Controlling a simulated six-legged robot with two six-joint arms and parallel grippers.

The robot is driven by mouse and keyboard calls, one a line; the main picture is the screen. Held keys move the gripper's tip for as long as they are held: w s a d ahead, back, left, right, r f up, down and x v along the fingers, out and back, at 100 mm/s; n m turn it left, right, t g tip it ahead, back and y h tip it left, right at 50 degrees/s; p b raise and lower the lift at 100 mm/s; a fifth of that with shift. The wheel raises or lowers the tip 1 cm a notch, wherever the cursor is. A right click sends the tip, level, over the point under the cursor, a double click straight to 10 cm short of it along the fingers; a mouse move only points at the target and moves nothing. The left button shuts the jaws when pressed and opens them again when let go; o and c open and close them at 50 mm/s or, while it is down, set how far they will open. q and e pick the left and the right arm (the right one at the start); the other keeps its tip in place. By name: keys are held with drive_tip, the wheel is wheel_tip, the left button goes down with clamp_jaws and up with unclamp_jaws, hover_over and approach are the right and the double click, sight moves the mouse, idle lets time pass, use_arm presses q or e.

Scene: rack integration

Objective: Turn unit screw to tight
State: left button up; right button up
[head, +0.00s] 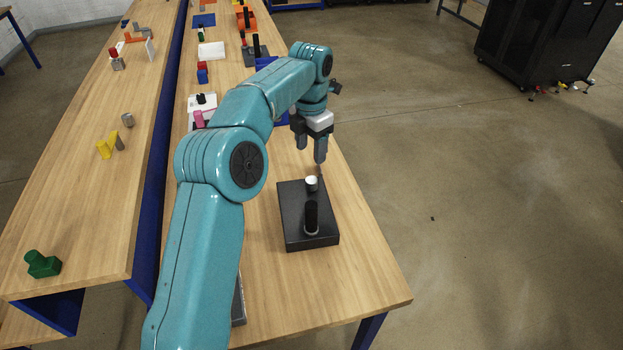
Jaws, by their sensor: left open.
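A black box-shaped unit (292,238) sits on the near part of the right-hand wooden table. On its top are a small white-topped round piece (312,182), which may be the screw, and an upright black cylinder (311,217). My left gripper (311,156) points down just above and behind the white-topped piece. Its two grey fingers are apart, and nothing shows between them. A thin tip shows near the right finger; I cannot tell whether it touches the unit. My right gripper is not in view.
The right-hand table (365,270) is clear in front of the unit. Behind my left arm are several small parts, including a red and blue block (202,73). A second table at left holds a green part (42,264) and a yellow part (106,148). Black cabinets (548,45) stand far right.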

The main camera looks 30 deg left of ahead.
sight(311, 180)
use_arm(q)
wheel_tip(311, 180, down, 10)
drive_tip(key=shift+r, duration=0.1)
drive_tip(key=shift+w+f, duration=0.15)
drive_tip(key=shift+f, duration=0.2)
drive_tip(key=shift+r, duration=0.1)
drive_tip(key=c, duration=1.1)
